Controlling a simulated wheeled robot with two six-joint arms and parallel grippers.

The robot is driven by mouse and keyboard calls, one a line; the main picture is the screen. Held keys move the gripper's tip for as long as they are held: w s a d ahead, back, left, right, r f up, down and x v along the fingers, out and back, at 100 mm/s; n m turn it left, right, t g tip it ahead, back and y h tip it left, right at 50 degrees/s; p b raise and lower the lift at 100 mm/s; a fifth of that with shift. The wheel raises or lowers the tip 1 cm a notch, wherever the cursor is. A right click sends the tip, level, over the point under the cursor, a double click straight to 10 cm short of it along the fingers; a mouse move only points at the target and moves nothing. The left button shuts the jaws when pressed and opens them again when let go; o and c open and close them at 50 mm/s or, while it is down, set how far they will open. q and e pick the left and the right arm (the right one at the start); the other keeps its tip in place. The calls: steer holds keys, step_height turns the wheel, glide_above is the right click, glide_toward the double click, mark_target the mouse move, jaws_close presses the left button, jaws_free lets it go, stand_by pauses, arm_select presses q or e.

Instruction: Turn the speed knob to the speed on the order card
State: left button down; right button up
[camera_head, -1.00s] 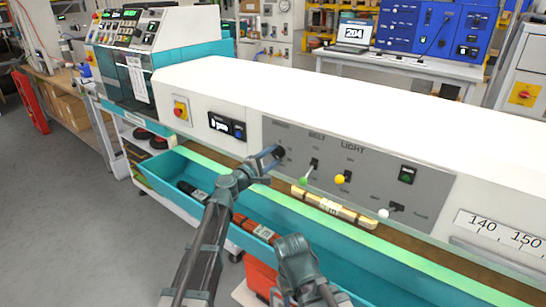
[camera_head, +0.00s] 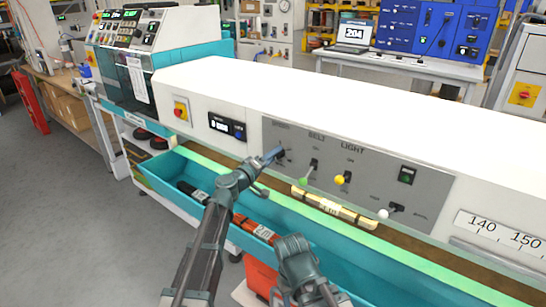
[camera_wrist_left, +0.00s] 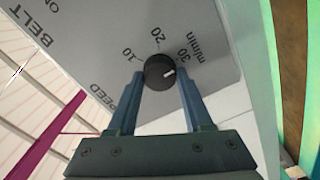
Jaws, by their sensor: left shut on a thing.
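The black round speed knob (camera_wrist_left: 159,71) sits on the grey control panel (camera_wrist_left: 95,60) under the word SPEED, with marks 10, 20 and 30 m/min around it. Its white pointer line faces right in the wrist view, on the side of the 30. My left gripper (camera_wrist_left: 159,85) is shut on the knob, one finger on each side. In the head view my left gripper (camera_head: 272,155) is at the panel's left end and largely hides the knob. My right gripper (camera_head: 292,250) hangs low in front of the teal tray; its fingers are unclear. I cannot make out an order card.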

arm_select(q)
steer(key=shift+s+m, duration=0.1)
steer(key=shift+m, duration=0.2)
stand_by(0.4)
steer(key=shift+c, duration=1.6)
jaws_free()
steer(key=shift+a, duration=0.1)
steer(key=v, duration=1.3)
steer(key=shift+s+a, duration=0.2)
steer(key=shift+s, duration=0.1)
